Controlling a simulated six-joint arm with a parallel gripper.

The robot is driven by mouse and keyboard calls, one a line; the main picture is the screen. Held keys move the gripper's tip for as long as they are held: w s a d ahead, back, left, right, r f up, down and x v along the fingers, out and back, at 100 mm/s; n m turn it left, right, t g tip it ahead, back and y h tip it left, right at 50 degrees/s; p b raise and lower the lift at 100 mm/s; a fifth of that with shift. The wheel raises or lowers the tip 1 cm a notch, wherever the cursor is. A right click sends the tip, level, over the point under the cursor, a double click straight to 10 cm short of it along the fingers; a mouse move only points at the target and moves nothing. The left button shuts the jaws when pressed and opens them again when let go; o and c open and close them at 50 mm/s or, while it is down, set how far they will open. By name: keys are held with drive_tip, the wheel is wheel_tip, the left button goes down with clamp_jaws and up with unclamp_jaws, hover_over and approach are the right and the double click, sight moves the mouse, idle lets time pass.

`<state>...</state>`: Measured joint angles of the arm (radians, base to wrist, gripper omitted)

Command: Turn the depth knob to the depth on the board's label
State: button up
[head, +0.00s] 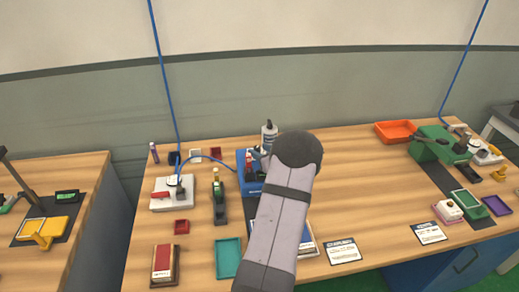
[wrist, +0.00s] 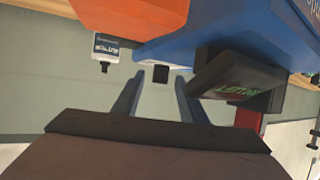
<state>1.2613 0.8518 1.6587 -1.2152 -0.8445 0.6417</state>
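In the wrist view my gripper (wrist: 158,77) is open, with its two dark fingers apart. A small black knob-like part (wrist: 160,74) shows between the fingertips, under a blue machine body (wrist: 225,28); I cannot tell whether the fingers touch it. A dark display box (wrist: 238,85) with green characters, too small to read, hangs right of the fingers. In the head view the blue machine (head: 242,158) is partly hidden behind my arm, and my gripper is hidden too. White printed cards lie on the table, one at front centre (head: 343,251) and one further right (head: 429,233); their text is unreadable.
In the wrist view an orange block (wrist: 130,16) and a white-labelled item (wrist: 103,46) are left of the fingers. In the head view a teal tray (head: 228,258), a red-and-white box (head: 163,262), an orange tray (head: 396,131) and a green machine (head: 440,146) stand on the wooden table (head: 375,190).

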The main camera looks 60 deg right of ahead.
drive_tip(key=shift+w+d+f, duration=0.15)
drive_tip(key=shift+w+f, duration=0.05)
drive_tip(key=shift+w, duration=0.15)
clamp_jaws()
